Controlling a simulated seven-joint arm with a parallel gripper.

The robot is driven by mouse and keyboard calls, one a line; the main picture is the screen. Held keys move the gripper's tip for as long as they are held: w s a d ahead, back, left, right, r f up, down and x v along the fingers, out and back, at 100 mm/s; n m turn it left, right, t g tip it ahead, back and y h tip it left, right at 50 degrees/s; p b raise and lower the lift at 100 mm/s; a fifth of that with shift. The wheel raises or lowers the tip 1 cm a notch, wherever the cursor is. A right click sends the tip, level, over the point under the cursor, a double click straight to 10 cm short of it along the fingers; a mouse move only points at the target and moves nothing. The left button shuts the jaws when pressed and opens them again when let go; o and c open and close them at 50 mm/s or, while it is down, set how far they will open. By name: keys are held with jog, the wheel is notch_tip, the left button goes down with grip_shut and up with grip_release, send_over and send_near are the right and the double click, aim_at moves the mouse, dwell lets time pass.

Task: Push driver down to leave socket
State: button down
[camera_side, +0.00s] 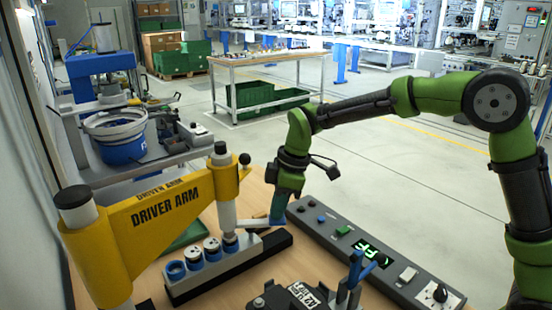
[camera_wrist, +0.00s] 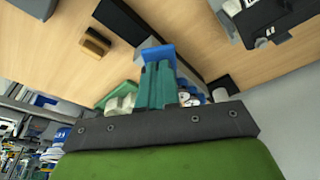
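The yellow driver arm (camera_side: 160,208) reaches from a post at the left. Blue and white round pieces (camera_side: 193,252) sit in a row in the rack. The driver's lower tip is at the rightmost piece; I cannot tell whether it is inside a socket. My gripper (camera_side: 278,218) points down just right of the driver. In the wrist view its teal fingers (camera_wrist: 157,86) are together, by a blue part (camera_wrist: 158,54); contact is unclear.
A grey control panel (camera_side: 365,250) with a green display lies right of my gripper. A dark fixture (camera_side: 290,298) with a blue-handled clamp (camera_side: 355,270) stands at the front. A brown and black block (camera_wrist: 95,42) lies on the wooden table in the wrist view.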

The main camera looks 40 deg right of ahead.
jog(key=shift+s, duration=0.1)
notch_tip(320, 180, up, 9)
dwell(1.2)
jog(key=shift+r, duration=0.1)
jog(key=s+d+m+t, duration=0.2)
jog(key=s+d+m, duration=0.2)
jog(key=s+m, duration=0.3)
jog(key=s+d+m+t, duration=0.3)
jog(key=s+d+m, duration=0.2)
jog(key=s, duration=1)
jog(key=m, duration=0.3)
jog(key=shift+s+f+m+t, duration=0.3)
